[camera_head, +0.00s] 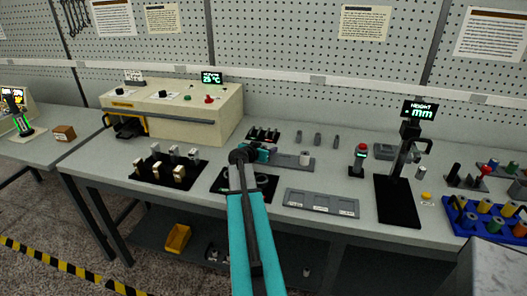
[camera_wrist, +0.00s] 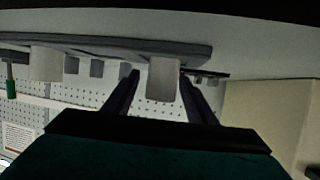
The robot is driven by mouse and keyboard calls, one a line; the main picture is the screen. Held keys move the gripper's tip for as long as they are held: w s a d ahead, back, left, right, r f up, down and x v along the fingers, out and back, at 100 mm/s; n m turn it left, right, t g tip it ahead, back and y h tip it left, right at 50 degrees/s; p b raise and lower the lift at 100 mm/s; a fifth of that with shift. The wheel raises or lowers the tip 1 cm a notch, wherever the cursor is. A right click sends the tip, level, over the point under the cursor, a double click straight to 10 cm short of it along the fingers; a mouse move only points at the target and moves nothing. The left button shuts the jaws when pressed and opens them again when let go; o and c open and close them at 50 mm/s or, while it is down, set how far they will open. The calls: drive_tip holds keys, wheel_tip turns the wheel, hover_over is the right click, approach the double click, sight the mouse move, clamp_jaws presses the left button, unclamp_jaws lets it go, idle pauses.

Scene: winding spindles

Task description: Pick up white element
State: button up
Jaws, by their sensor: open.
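Two pale, whitish cylinders stand on a grey holder plate (camera_head: 288,161). In the head view, one white cylinder (camera_head: 305,157) shows at the plate's right part. The wrist view is upside down; one pale cylinder (camera_wrist: 162,80) appears between the two dark fingers of my gripper (camera_wrist: 162,95), and another (camera_wrist: 45,63) appears to the left. My gripper (camera_head: 268,153) is open at the plate's left part. I see no clear contact between the fingers and the cylinder. The cylinder at the gripper is hidden in the head view.
A beige machine (camera_head: 180,113) stands left of the arm. A black rack (camera_head: 168,168) with white and tan pieces sits front left. Several grey pegs (camera_head: 317,139) stand behind the plate. A grey tray (camera_head: 320,204) lies in front; a height gauge (camera_head: 397,195) stands right.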

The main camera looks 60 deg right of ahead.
drive_tip(key=shift+x, duration=0.9)
drive_tip(key=c, duration=1.1)
drive_tip(key=shift+r, duration=0.15)
drive_tip(key=shift+c, duration=0.2)
drive_tip(key=shift+r+b, duration=0.5)
drive_tip(key=shift+r, duration=0.75)
drive_tip(key=s+a+b, duration=0.1)
drive_tip(key=a, duration=0.3)
drive_tip(key=s+a+r+b, duration=0.1)
drive_tip(key=s+a+b, duration=0.1)
drive_tip(key=a, duration=0.2)
drive_tip(key=s+a+b, duration=0.1)
drive_tip(key=s+a, duration=0.1)
drive_tip(key=a, duration=0.2)
drive_tip(key=shift+s+r, duration=0.2)
drive_tip(key=shift+r, duration=0.2)
drive_tip(key=shift+a+b, duration=0.25)
drive_tip(key=shift+b, duration=0.9)
